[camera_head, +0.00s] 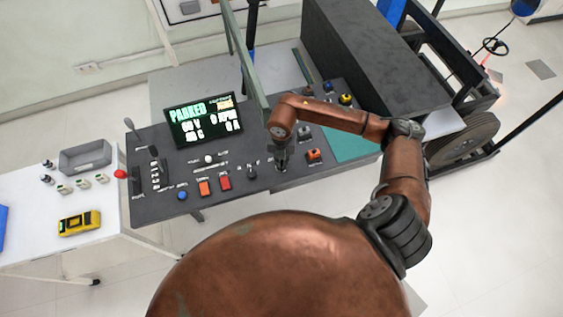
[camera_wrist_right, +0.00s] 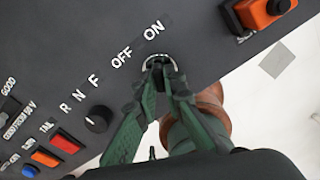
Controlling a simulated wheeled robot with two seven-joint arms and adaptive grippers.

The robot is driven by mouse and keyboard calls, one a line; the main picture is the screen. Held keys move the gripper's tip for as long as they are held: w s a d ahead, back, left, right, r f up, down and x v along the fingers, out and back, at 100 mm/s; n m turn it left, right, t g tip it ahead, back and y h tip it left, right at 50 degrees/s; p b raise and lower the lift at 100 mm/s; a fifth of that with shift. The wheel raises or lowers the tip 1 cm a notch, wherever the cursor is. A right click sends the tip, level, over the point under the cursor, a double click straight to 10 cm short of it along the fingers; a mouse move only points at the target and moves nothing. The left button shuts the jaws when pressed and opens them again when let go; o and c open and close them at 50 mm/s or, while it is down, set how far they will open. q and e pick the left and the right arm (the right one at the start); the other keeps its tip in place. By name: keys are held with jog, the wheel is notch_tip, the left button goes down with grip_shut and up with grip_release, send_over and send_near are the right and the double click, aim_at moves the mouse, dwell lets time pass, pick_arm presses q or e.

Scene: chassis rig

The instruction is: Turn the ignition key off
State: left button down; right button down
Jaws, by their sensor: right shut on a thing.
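The ignition switch (camera_wrist_right: 158,64) shows in the right wrist view as a round silver ring beside the white OFF and ON labels on the dark panel. My right gripper (camera_wrist_right: 160,76), with green fingers, reaches to it and is shut at the switch. The key itself is hidden between the fingertips, so its angle cannot be told. In the head view my right gripper (camera_head: 282,158) points down onto the panel right of the black knob. The display (camera_head: 203,120) reads PARKED. My left gripper is not in view.
The control panel (camera_head: 150,195) carries a black R N F knob (camera_wrist_right: 98,119), red switches (camera_head: 224,183), a blue button (camera_head: 182,195) and an orange switch (camera_head: 314,154) close by. A white table (camera_head: 40,235) with a yellow device (camera_head: 79,222) stands at left. A green post (camera_head: 245,60) rises behind.

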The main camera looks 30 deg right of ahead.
aim_at(282, 163)
jog(key=n+b, duration=0.3)
jog(key=n, duration=0.3)
jog(key=shift+d+f, duration=0.1)
jog(key=shift+n+b, duration=1.2)
jog(key=shift+n, duration=1.1)
jog(key=c, duration=2)
grip_release()
jog(key=shift+r, duration=0.35)
notch_tip(282, 163, up, 12)
jog(key=shift+f, duration=0.2)
jog(key=shift+f, duration=0.1)
